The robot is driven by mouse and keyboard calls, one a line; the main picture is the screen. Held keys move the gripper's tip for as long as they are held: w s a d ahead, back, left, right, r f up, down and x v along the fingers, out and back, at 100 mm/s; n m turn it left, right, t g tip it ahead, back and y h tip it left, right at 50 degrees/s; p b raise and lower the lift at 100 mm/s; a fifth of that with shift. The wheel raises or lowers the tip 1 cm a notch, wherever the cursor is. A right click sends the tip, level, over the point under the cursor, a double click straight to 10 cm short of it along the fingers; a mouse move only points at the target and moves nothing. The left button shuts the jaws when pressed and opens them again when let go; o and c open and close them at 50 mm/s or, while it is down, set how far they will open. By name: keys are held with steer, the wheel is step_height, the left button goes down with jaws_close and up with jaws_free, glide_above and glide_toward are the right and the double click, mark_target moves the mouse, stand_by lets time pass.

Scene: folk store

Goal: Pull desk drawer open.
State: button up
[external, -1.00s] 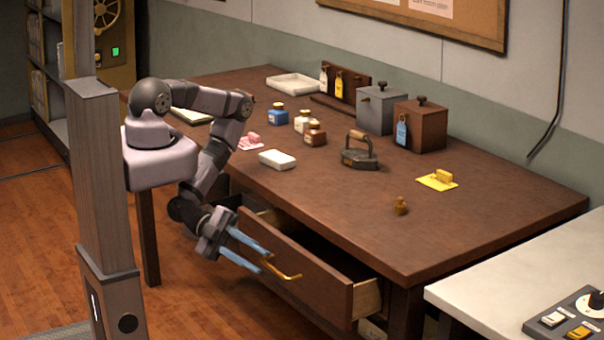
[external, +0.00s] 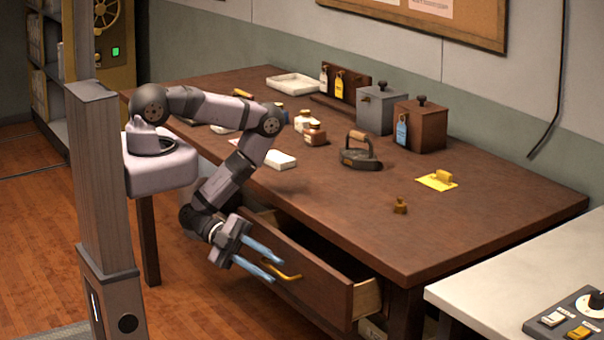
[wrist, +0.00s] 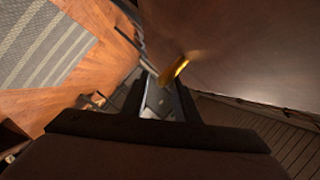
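The brown desk drawer (external: 325,287) stands partly pulled out from under the desk, with a dark gap showing behind its front panel. Its brass handle (external: 288,277) is on the drawer front, and shows in the wrist view (wrist: 173,70) just beyond the fingers. My gripper (external: 278,272) has its two blue fingers apart, with the tips right at the handle's left end. I cannot tell whether they touch it or straddle it.
The desk (external: 450,228) holds a flat iron (external: 360,153), bottles, boxes (external: 420,127), a yellow note (external: 437,181) and a small brass weight (external: 400,205). A white counter (external: 510,285) stands at right. The floor left of the drawer is open.

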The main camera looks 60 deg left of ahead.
steer(key=shift+c, duration=0.7)
jaws_close()
steer(key=shift+s+d+p, duration=0.1)
steer(key=shift+s+p, duration=2.1)
steer(key=shift+p, duration=0.15)
steer(key=shift+o, duration=0.7)
jaws_free()
